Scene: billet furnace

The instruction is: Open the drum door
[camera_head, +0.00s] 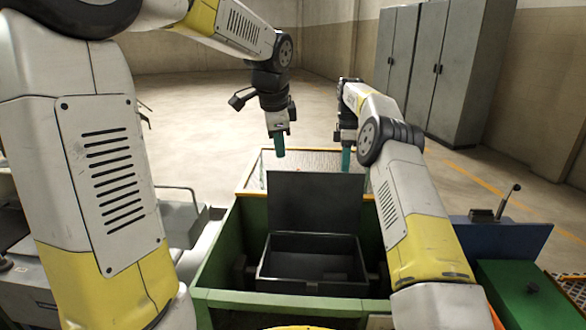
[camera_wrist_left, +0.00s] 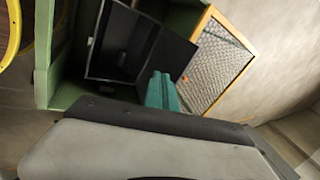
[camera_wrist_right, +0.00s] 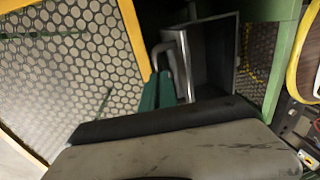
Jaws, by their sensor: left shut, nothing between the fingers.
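A dark flat panel (camera_head: 315,200) stands upright behind an open-topped black drum box (camera_head: 310,285) inside the green housing (camera_head: 212,260). The panel looks like the drum door, raised. My left gripper (camera_head: 280,148) hangs above and behind the panel, its teal fingers shut and empty, apart from it. My right gripper (camera_head: 346,158) points down just behind the panel's right upper edge. In the right wrist view its teal fingers (camera_wrist_right: 160,92) are beside a grey bent handle (camera_wrist_right: 172,60); whether they grip it is unclear.
A yellow-framed mesh guard (camera_head: 247,172) stands behind the housing. Grey cabinets (camera_head: 425,65) stand at the back right. A blue box (camera_head: 505,237) with a lever and a green cover (camera_head: 530,295) are to the right. The floor behind is clear.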

